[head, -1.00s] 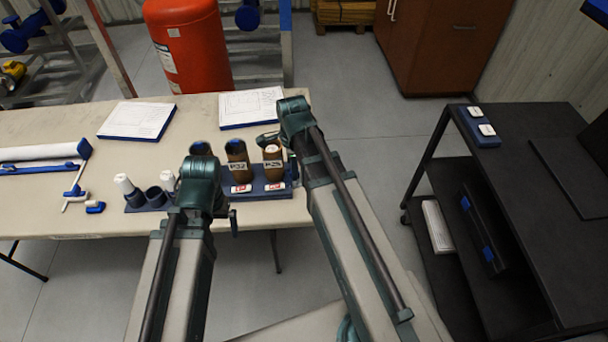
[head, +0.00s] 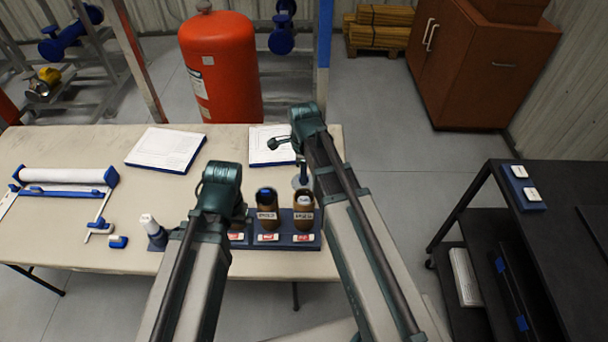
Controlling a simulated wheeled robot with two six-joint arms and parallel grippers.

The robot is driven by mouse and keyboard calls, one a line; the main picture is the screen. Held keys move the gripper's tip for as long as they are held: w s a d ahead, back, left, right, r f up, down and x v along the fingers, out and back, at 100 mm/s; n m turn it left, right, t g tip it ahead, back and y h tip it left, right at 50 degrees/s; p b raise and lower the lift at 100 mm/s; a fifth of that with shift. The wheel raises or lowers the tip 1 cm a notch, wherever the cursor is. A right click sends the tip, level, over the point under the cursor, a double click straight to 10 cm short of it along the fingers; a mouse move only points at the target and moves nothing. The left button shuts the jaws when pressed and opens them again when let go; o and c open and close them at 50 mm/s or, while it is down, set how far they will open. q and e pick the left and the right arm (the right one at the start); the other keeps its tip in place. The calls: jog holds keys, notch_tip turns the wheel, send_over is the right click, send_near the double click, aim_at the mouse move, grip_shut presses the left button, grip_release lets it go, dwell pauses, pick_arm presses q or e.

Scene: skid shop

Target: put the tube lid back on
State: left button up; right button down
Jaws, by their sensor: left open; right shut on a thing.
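A blue rack (head: 315,241) on the table holds brown labelled tubes. The middle tube (head: 267,217) has a dark opening with something blue inside. The right tube (head: 303,220) has something pale inside its opening. A further tube at the left is mostly hidden behind my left wrist. My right gripper (head: 301,170) points down just above and behind the right tube, shut on a small pale bluish piece (head: 302,182), perhaps the lid; its shape is partly hidden. My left gripper (head: 240,213) is open beside the left of the middle tube, its fingers mostly hidden by the wrist.
A small blue holder with a white-capped piece (head: 148,221) stands left of my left arm. A roll dispenser (head: 68,176) and small blue-white parts lie at the left. Two clipboards (head: 166,149) lie at the back. A black cart (head: 560,230) stands at the right.

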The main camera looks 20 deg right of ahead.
jog(key=shift+f, duration=0.1)
notch_tip(320, 180, down, 6)
jog(key=b, duration=0.6)
jog(key=shift+f+b, duration=0.2)
jog(key=shift+b, duration=0.15)
dwell(1.8)
jog(key=c, duration=0.8)
grip_release()
jog(key=shift+c, duration=0.2)
jog(key=shift+o, duration=0.2)
jog(key=o, duration=0.4)
jog(key=shift+o, duration=0.2)
